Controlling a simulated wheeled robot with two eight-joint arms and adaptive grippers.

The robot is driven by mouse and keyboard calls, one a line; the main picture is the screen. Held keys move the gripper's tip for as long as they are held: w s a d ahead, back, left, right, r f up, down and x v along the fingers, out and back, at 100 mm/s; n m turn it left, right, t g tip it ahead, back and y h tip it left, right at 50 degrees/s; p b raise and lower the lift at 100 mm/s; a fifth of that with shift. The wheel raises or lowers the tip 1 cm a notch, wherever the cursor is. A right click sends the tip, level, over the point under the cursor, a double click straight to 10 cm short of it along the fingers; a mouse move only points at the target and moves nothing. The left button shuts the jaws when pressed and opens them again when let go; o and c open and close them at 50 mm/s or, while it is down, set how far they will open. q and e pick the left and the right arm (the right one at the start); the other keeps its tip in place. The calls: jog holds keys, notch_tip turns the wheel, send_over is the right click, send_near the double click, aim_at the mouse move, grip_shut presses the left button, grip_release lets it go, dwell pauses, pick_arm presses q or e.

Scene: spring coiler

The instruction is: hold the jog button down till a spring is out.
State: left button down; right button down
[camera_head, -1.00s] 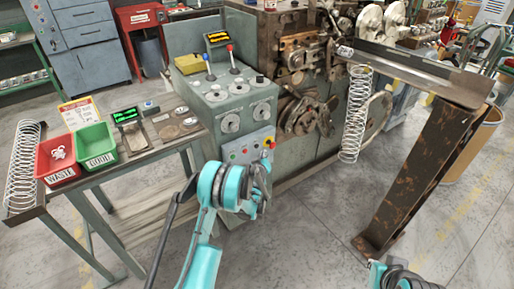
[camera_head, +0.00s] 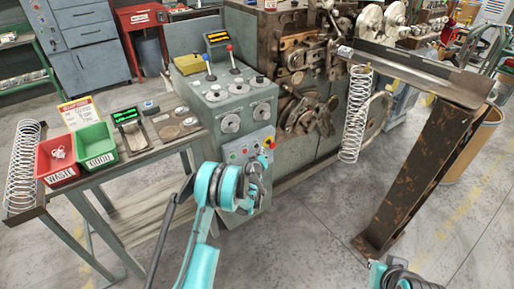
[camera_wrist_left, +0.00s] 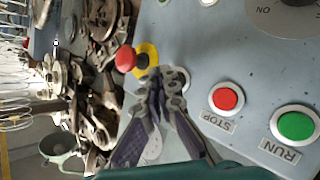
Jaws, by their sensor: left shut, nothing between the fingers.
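The button panel (camera_head: 236,153) is on the front of the grey-green coiler control box. In the left wrist view a pale-rimmed button (camera_wrist_left: 181,77) sits between the red STOP button (camera_wrist_left: 226,98) and the emergency knob; its label is hidden, so I cannot confirm it is the jog button. My left gripper (camera_head: 262,175) is at the panel. In the left wrist view its shut, empty fingertips (camera_wrist_left: 160,84) overlap that button's edge; I cannot tell whether they press it. A long coil spring (camera_head: 354,115) hangs below the coiler's chute. Only part of my right arm shows at the bottom edge.
A red emergency knob (camera_wrist_left: 125,58) on a yellow base is close beside the fingertips, and the green RUN button (camera_wrist_left: 295,125) lies beyond STOP. The side table holds a red WASTE bin (camera_head: 58,160), a green GOOD bin (camera_head: 96,146) and another spring (camera_head: 22,165).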

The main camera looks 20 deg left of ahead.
pick_arm(q)
jog(key=shift+w+a, duration=0.1)
jog(key=shift+a, duration=0.05)
dwell(0.7)
jog(key=shift+w+a, duration=0.15)
jog(key=shift+a, duration=0.05)
jog(key=shift+w+a, duration=0.25)
jog(key=shift+a, duration=0.05)
dwell(2.5)
jog(key=shift+s+d, duration=0.1)
dwell(2.5)
jog(key=shift+s+d, duration=0.4)
jog(key=shift+d, duration=0.15)
jog(key=shift+s+d, duration=0.8)
jog(key=shift+d, duration=0.2)
jog(key=shift+s+d, duration=0.75)
jog(key=shift+d, duration=0.25)
